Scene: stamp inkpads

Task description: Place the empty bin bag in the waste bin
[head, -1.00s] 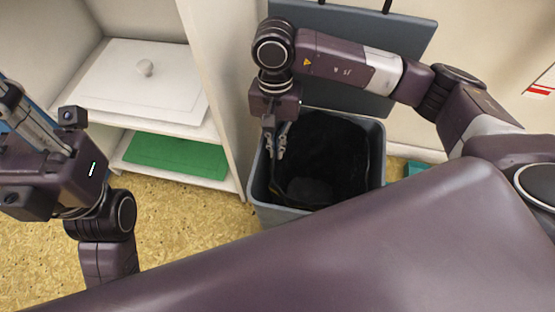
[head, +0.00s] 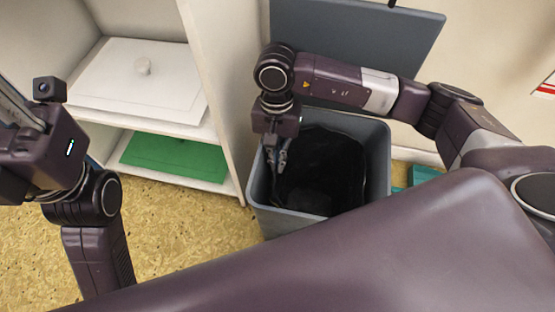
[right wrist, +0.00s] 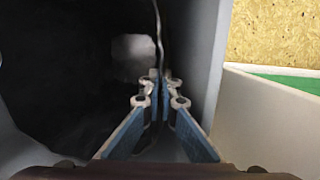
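The waste bin (head: 379,165) is grey with its lid (head: 355,55) raised behind it. The black bin bag (head: 330,165) is inside the bin, its upper edge lying below the rim along the walls I can see. My right gripper (head: 276,163) points down inside the bin's left side. In the right wrist view its fingertips (right wrist: 160,76) come together on a thin dark edge of the bag (right wrist: 60,75). The bag's bottom is mostly in shadow. My left gripper is at the left edge of the head view, with its fingers largely out of sight.
A white shelf unit (head: 215,90) stands close to the bin's left side. It holds a white board with a knob (head: 140,75) and a green board (head: 175,158) below. A teal object (head: 424,174) lies right of the bin. The speckled floor (head: 190,225) in front is clear.

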